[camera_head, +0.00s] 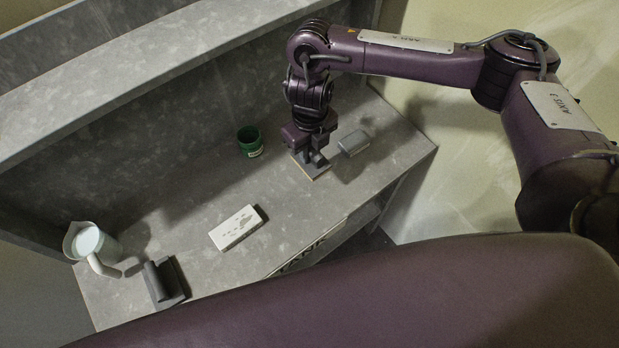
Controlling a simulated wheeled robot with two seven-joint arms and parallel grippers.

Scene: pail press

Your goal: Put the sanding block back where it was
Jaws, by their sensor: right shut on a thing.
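My right gripper (314,146) points down at the right part of the grey bench. It is shut on a grey block with a raised grip and a flat base with a tan edge, which looks like the sanding block (314,170). The block is at or just above the bench top; I cannot tell whether it touches. The jaws hide part of its grip. My left gripper is not in view.
A green cup (250,148) stands left of the held block, and a grey rounded block (354,143) lies close on its right. A white speckled block (238,227) lies mid-bench (200,205). A pitcher (90,243) and a dark ridged block (163,281) are at the left end.

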